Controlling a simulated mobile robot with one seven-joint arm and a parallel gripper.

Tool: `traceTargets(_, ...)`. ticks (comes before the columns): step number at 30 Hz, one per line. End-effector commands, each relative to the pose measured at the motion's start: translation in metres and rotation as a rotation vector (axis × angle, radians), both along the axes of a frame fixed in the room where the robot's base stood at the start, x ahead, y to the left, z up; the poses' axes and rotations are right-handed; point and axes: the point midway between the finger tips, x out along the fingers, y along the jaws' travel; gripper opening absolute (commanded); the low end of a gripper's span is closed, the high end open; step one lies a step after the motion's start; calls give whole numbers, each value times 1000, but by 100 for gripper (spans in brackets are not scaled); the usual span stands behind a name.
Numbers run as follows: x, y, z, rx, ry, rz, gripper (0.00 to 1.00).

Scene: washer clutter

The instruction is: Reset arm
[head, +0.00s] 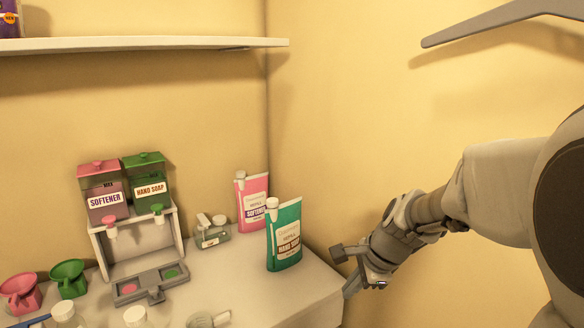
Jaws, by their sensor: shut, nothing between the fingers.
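My arm reaches in from the right of the head view. My gripper (343,272) is at its lower left end, just right of the table's right edge. Its fingers are shut with nothing held, and they are small and partly dark in this view. The green hand soap refill pouch (285,236) stands upright a short way left of the gripper, apart from it. Nothing appears to touch the gripper, though its distance from the table edge is hard to tell.
The white table (232,277) holds a pink softener pouch (252,203), a dispenser stand (140,246) with two dispensers, a grey tray (151,285), a pink funnel (20,293) and a green funnel (68,279). A shelf (140,43) is above. A grey bar (490,20) hangs upper right.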

Motion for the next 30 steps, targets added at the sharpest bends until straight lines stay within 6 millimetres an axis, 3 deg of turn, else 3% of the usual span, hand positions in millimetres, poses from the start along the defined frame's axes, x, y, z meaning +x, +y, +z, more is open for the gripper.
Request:
traceTargets(3,-31,3,32,-96,-73,205,0)
traceTargets(9,-86,3,67,-287,-175,547,0)
traceTargets(18,-165,-9,95,-609,-273,1022,0)
traceTargets(24,-197,-18,99,-766,-285,1226,0)
traceTargets(30,-206,-22,99,-816,-283,1291,0)
